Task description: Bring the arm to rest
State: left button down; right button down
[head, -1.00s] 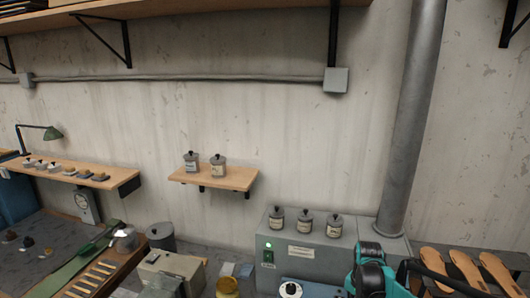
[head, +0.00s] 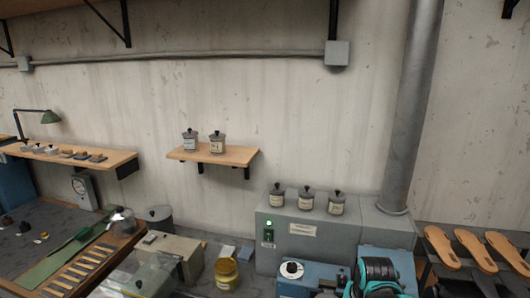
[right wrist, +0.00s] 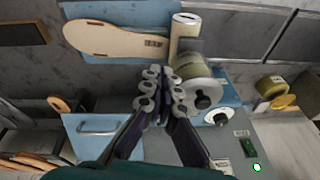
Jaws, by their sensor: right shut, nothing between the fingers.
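My right arm (head: 378,278) shows at the bottom right of the head view, in front of the blue machine, with its gripper not visible there. In the right wrist view my right gripper (right wrist: 160,88) is shut and empty, its fingertips together. Beyond the fingertips are a pale sole (right wrist: 112,42) with a barcode, a white cylinder (right wrist: 186,30) and a lidded jar (right wrist: 198,78). I cannot tell how far the fingertips are from them. My left gripper is not in view.
A grey cabinet (head: 292,236) carries several lidded jars. Brown soles (head: 478,250) lie on a rack at the right. A yellow jar (head: 227,272) stands on the bench left of the blue machine (head: 304,271). Two jars stand on the small wall shelf (head: 240,157).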

jog(key=s+a+f+n+t+b, duration=0.2)
jog(key=s+f+b, duration=0.3)
jog(key=s+f, duration=0.1)
jog(key=s+a+f+n+t+b, duration=0.2)
jog(key=s+f+n+b, duration=0.1)
jog(key=s+f+b, duration=0.3)
jog(key=shift+s+a+f, duration=0.3)
jog(key=shift+s+a, duration=0.1)
jog(key=shift+s, duration=0.45)
